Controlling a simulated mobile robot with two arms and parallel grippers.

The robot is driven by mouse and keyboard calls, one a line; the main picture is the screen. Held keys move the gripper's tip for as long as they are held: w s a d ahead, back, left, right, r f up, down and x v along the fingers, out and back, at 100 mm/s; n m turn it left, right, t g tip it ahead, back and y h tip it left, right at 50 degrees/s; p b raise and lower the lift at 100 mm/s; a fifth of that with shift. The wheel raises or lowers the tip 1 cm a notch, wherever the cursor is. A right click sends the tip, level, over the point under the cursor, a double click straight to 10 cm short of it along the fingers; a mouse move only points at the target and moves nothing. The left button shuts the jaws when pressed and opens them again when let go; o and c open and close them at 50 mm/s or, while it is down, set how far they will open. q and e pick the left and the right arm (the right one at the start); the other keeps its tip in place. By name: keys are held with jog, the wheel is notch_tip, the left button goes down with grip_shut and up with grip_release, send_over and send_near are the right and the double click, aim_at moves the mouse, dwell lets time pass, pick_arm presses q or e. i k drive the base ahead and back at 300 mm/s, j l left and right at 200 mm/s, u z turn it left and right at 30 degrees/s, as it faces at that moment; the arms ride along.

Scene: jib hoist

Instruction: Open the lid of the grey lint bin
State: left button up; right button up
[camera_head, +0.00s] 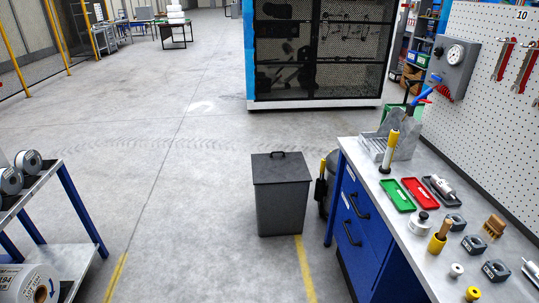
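The grey lint bin (283,207) stands on the floor near the middle of the head view, left of the blue workbench. Its flat dark grey lid (280,169) is on and looks closed. A small dark handle (278,154) stands up at the lid's back edge. Neither of my grippers shows in this view.
A blue workbench (371,229) with tools stands close on the bin's right. A dark round container (332,178) is between them. A blue-framed rack (75,208) with reels is at the left. A mesh cage (318,52) stands behind. The floor left of the bin is clear.

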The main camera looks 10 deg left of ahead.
aim_at(277, 167)
jog(key=i+j, duration=0.95)
jog(key=i+j+z, duration=0.2)
jog(key=i, duration=0.4)
jog(key=i+j+z, duration=0.15)
jog(key=i, duration=0.45)
jog(key=i+j+z, duration=0.2)
jog(key=i, duration=0.35)
jog(key=i+j+z, duration=0.2)
jog(key=i+j, duration=0.3)
jog(key=i, duration=0.05)
